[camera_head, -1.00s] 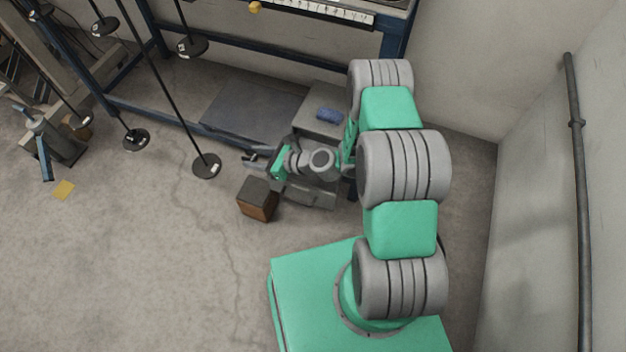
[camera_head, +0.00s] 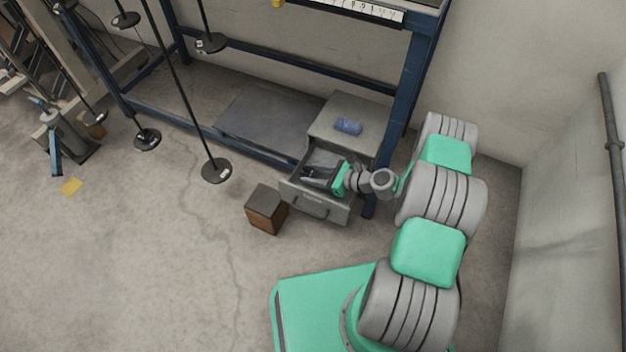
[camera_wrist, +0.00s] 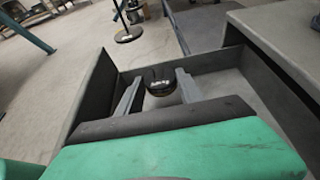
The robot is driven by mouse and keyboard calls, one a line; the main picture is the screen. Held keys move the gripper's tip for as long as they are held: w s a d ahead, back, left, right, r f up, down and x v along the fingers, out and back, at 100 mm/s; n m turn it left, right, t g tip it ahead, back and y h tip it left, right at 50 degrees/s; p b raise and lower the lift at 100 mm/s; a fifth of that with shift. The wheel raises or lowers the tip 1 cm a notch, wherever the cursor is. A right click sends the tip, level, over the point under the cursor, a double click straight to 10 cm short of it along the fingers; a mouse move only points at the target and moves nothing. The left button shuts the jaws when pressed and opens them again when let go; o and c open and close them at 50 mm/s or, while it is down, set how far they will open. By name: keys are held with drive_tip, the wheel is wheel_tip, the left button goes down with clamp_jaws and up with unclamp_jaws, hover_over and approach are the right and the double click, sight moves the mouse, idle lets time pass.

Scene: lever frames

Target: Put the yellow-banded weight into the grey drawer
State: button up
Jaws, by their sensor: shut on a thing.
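The grey drawer (camera_head: 325,208) is pulled open from the grey cabinet at the foot of the bench. Its walls also show in the wrist view (camera_wrist: 94,88). My gripper (camera_head: 308,174) reaches in from the right, with its fingers over or inside the open drawer; how deep I cannot tell. In the wrist view, my gripper (camera_wrist: 158,84) is shut on a dark round weight (camera_wrist: 160,83) with a pale label and a thin yellowish band. The weight sits between the fingertips, in front of the drawer's interior. Its underside is hidden, so I cannot tell whether it touches the drawer floor.
A blue item (camera_head: 348,126) lies on the cabinet top (camera_head: 330,112). A brown box (camera_head: 266,210) stands on the floor left of the drawer. A bench leg (camera_head: 405,90) rises to the right. Dark discs on rods (camera_head: 216,170) stand left. The floor at front left is clear.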

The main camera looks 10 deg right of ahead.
drive_tip(key=shift+a+f, duration=0.1)
drive_tip(key=shift+f, duration=0.8)
drive_tip(key=shift+f+b, duration=0.6)
drive_tip(key=shift+b, duration=0.05)
drive_tip(key=shift+f, duration=0.1)
drive_tip(key=o, duration=1.4)
